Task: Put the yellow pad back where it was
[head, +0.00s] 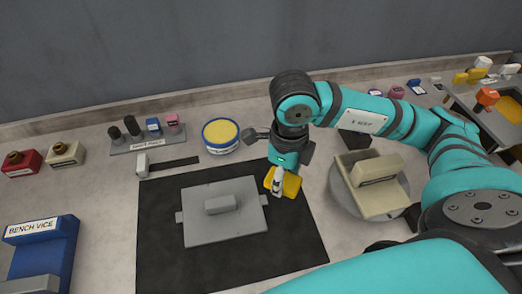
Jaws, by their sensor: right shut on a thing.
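My right gripper (277,184) is shut on a yellow pad (292,187). It holds the pad at the upper right corner of the black mat, left of the round turntable. Part of the pad is hidden behind the fingers. I cannot tell whether the pad touches the surface below. A round tub (221,146) with a yellow top and a blue rim stands left of the gripper, apart from it. My left gripper is not in view.
A grey plate with a raised block (196,228) lies on the black mat (160,261). A beige block (376,198) sits on the turntable (345,205). A blue bench vice (54,250) stands at left. A rack (149,148) of small items and two bottles stand near the wall.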

